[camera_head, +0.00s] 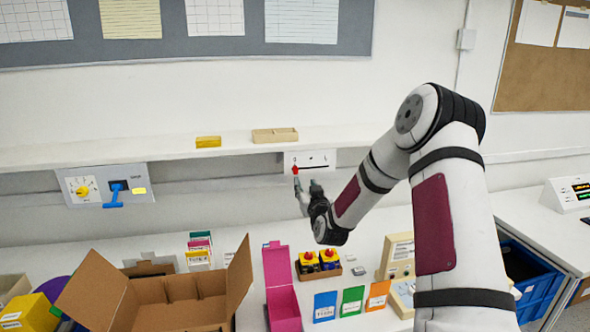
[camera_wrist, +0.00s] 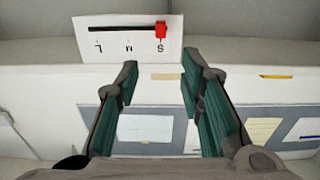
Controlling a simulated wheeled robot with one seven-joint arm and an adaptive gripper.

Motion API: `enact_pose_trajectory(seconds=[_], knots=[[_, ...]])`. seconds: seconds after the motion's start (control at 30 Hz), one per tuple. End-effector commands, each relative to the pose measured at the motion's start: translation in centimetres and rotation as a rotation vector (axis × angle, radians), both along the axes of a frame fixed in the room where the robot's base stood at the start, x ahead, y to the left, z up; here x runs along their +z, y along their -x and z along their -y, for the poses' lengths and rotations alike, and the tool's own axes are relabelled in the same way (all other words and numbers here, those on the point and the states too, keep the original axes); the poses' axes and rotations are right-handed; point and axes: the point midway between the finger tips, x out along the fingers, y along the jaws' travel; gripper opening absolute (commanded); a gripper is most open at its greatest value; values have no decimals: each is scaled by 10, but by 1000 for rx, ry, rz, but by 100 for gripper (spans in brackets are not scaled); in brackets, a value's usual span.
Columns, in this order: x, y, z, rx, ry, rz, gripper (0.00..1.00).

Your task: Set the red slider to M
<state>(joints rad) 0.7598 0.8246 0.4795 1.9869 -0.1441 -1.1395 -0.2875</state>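The red slider (camera_head: 295,170) sits at the left end of a dark slot on a white panel (camera_head: 320,158) on the wall below the shelf. The wrist view shows the panel (camera_wrist: 110,48) upside down, with letters L, M and S along the slot. There the red slider (camera_wrist: 161,29) is at the right end, by S; M is at the slot's middle. My gripper (camera_head: 306,185) is just below the panel in the head view. In the wrist view my gripper (camera_wrist: 160,64) has its two fingers apart with nothing between them, and the slider lies beyond the fingertips.
A wall panel (camera_head: 108,186) with a yellow knob and a blue lever is at the left. A shelf (camera_head: 220,147) runs above. An open cardboard box (camera_head: 180,300), a pink box (camera_head: 281,290) and small coloured items stand on the table below.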

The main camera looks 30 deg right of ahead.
Motion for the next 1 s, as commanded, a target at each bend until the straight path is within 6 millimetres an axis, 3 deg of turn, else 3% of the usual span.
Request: enact_pose_trajectory(seconds=[0.6,0.8,1.0], knots=[[-1,-103,29,1,-1,-1,35],[0,-121,34,2,0,-1,35],[0,-126,35,2,0,-2,35]])
